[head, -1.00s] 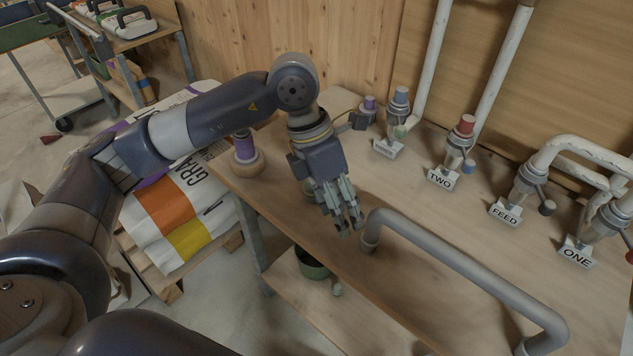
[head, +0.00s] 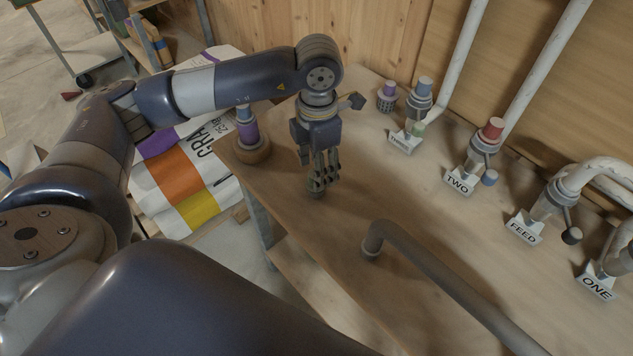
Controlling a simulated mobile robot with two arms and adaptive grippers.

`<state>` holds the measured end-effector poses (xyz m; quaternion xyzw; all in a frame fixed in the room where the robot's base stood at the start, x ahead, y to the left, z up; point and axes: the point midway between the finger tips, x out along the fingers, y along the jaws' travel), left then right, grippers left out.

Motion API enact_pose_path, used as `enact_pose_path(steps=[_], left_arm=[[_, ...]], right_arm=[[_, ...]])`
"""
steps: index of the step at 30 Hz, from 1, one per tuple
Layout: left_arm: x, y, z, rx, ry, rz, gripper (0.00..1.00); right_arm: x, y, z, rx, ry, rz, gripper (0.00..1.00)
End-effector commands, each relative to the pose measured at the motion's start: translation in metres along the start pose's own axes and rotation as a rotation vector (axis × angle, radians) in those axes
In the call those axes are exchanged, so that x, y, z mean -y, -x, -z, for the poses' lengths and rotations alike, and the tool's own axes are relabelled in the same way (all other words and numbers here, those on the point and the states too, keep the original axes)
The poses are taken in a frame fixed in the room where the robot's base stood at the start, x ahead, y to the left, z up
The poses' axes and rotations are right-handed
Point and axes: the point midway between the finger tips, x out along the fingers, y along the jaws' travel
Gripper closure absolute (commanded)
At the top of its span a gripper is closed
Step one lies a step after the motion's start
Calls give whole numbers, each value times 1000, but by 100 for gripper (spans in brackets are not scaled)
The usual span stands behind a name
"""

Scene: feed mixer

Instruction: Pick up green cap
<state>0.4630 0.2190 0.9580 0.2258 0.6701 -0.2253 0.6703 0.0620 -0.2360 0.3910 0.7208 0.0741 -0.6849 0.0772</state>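My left gripper (head: 325,184) points down at the wooden table (head: 310,235), near its left edge, with its fingers close to the surface. A small dark, greenish round thing (head: 315,190) shows at the fingertips. It is mostly hidden by the fingers, so I cannot tell if it is the green cap or if it is gripped. My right gripper is not in view.
A grey bent pipe (head: 440,275) rises from the table to the right. Labelled valves TWO (head: 459,182), FEED (head: 523,229) and ONE (head: 597,286) line the back.

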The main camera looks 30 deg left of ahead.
Motion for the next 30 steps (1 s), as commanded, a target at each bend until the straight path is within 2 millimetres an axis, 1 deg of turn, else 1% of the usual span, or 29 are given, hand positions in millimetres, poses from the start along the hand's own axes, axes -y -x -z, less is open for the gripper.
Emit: enact_pose_path(steps=[1, 3, 7, 10, 16, 17, 18, 20, 21, 25, 30], left_arm=[[1, -6, 4, -7, 1, 3, 50], [0, -16, 7, -7, 0, 3, 50], [0, -34, 5, -4, -1, 3, 50], [0, -39, 5, -1, -2, 1, 50], [0, -40, 4, -1, -2, 1, 50], [0, -40, 4, -1, -2, 1, 56], [0, -40, 4, -1, -2, 1, 66], [0, -40, 4, -1, -2, 1, 79], [0, -39, 4, -1, -2, 1, 88], [0, -39, 4, -1, -2, 1, 89], [0, -38, 4, 0, -1, 1, 89]], right_arm=[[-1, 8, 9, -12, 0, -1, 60], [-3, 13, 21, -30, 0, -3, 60], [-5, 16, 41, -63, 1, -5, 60], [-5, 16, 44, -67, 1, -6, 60], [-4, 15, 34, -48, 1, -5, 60], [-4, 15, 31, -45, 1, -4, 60], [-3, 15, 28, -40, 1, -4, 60], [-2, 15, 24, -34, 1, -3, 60], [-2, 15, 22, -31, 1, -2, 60], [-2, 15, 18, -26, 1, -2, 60], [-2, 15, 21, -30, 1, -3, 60]])
